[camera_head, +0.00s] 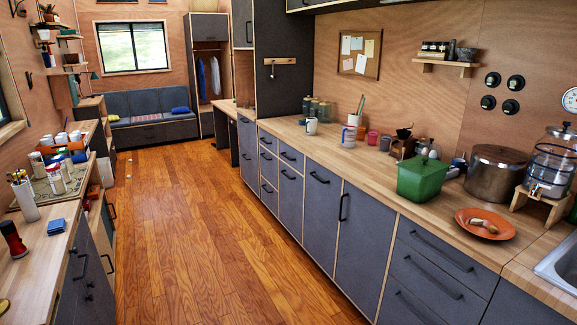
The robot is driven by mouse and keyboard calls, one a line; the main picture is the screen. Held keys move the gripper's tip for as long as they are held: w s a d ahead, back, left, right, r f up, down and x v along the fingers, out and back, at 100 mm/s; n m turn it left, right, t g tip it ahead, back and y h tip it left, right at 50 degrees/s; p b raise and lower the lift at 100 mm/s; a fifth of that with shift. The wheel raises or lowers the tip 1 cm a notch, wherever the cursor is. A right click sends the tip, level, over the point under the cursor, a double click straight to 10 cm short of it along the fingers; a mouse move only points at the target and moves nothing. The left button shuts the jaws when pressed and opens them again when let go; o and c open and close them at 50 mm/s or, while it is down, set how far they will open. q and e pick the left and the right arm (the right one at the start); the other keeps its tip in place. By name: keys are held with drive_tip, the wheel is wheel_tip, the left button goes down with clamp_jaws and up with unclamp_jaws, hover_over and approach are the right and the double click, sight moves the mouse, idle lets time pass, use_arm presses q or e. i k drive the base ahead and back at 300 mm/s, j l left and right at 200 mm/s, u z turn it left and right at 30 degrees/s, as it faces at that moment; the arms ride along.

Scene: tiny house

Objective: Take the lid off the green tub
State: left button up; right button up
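The green tub (419,187) stands on the wooden counter on the right side of the head view, near the counter's front edge. Its green lid (423,165) sits on top and appears to cover it. Neither of my grippers shows in this view.
A steel pot (495,169) and a glass dispenser on a wooden stand (535,195) are right of the tub. An orange plate (484,223) lies in front of them. A wooden holder (402,147) stands close behind the tub.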

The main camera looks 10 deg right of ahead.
sight(422, 165)
drive_tip(key=i+z, duration=0.3)
drive_tip(key=i, duration=0.15)
drive_tip(key=i+j+z, duration=0.1)
drive_tip(key=i+z, duration=0.15)
drive_tip(key=i, duration=0.25)
drive_tip(key=i+j+z, duration=0.15)
drive_tip(key=i+z, duration=0.15)
drive_tip(key=i, duration=0.15)
drive_tip(key=i+j+z, duration=0.25)
drive_tip(key=i, duration=0.2)
